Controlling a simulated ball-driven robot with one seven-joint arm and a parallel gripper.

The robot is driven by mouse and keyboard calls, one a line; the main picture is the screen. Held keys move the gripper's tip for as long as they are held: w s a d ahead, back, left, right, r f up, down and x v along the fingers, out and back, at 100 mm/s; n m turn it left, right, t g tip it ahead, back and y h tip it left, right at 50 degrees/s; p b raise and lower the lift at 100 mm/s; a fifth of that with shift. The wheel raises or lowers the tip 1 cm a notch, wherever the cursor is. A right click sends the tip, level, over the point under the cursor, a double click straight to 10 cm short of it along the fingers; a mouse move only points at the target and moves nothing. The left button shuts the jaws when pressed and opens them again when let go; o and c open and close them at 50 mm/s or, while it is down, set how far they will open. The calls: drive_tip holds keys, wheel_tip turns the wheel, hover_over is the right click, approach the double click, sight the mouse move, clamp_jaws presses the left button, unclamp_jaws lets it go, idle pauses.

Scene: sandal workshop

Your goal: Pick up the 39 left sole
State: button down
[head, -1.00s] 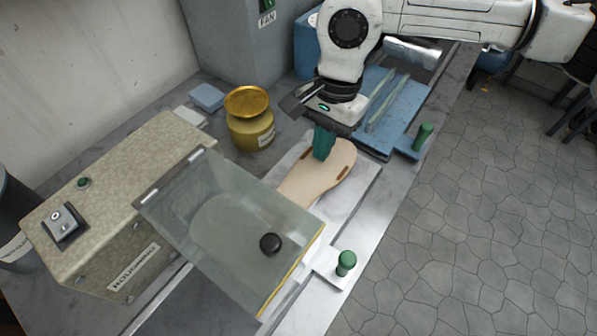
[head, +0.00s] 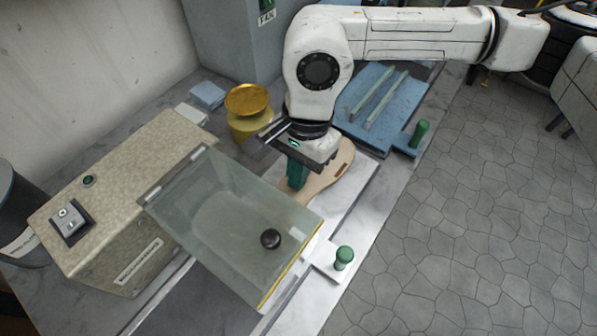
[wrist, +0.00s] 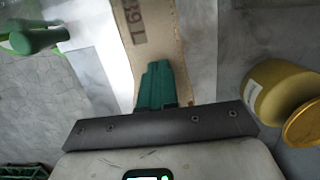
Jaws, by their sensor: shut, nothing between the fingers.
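A tan sole (head: 328,179) lies on a pale plate (head: 345,205), one end reaching toward the clear cover of the machine. In the wrist view the sole (wrist: 152,38) bears dark upside-down marks that seem to read 39 L. My gripper (head: 295,186) has green fingers, pressed together with nothing between them. It points down over the sole's middle, close to the cover's upper edge. In the wrist view the gripper (wrist: 157,68) overlaps the sole; whether the fingertips touch it I cannot tell. My wrist hides part of the sole in the head view.
The clear cover (head: 215,225) with a black knob belongs to a beige machine (head: 110,225) at left. A yellow pot (head: 247,108) stands close behind my gripper. A blue fixture (head: 375,115) with bars and a green-knobbed handle (head: 343,258) are nearby. Open floor lies at right.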

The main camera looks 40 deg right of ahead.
drive_tip(key=shift+f, duration=0.45)
drive_tip(key=d+b, duration=0.2)
drive_tip(key=w+d+b, duration=0.1)
drive_tip(key=shift+d+f, duration=0.15)
drive_tip(key=shift+f, duration=0.1)
drive_tip(key=shift+w+d+r+b, duration=0.15)
drive_tip(key=shift+d+r+b, duration=0.15)
drive_tip(key=shift+d, duration=0.35)
drive_tip(key=shift+r, duration=0.7)
drive_tip(key=shift+w+f, duration=0.1)
drive_tip(key=shift+w, duration=0.05)
drive_tip(key=w+d+b, duration=0.2)
drive_tip(key=w+d, duration=0.1)
drive_tip(key=d, duration=0.8)
drive_tip(key=shift+w+d+r+b, duration=0.2)
drive_tip(key=shift+w+d+b, duration=0.05)
drive_tip(key=shift+d+b, duration=0.1)
drive_tip(key=shift+s, duration=0.1)
